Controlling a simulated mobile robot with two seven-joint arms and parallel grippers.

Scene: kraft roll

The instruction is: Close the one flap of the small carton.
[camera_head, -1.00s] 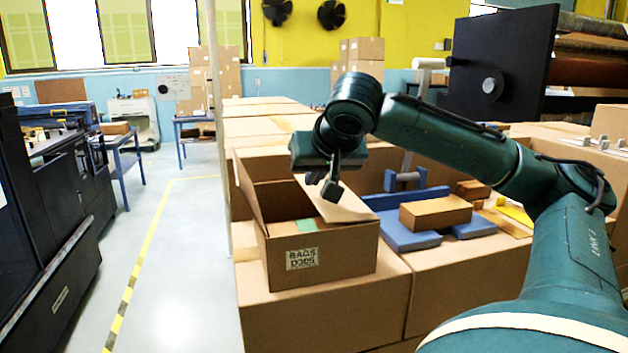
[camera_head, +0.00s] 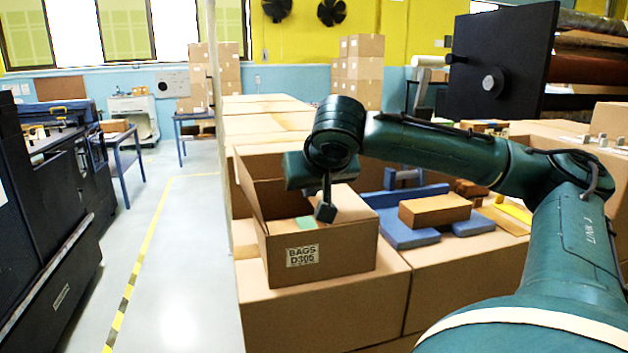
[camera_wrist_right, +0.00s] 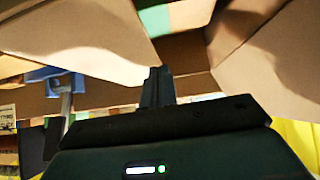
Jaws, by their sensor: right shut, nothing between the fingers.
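The small carton (camera_head: 325,257), labelled "BAGS D305", stands on larger cartons, its top at least partly open. A light brown flap (camera_head: 350,205) slopes at its right side, partly hidden by my right gripper. A tall panel stands up at its left. A green piece (camera_head: 306,222) shows inside. My right gripper (camera_head: 325,212) is shut and empty, pointing down over the opening beside the flap; I cannot tell if it touches it. In the right wrist view the fingers (camera_wrist_right: 157,87) show below cardboard panels. My left gripper is not in view.
Blue blocks (camera_head: 405,232) and a brown block (camera_head: 435,210) lie right of the carton. A dark square panel (camera_head: 500,65) stands behind my right arm. A thin pale pole (camera_head: 218,130) rises left of the carton. The floor at the left is open.

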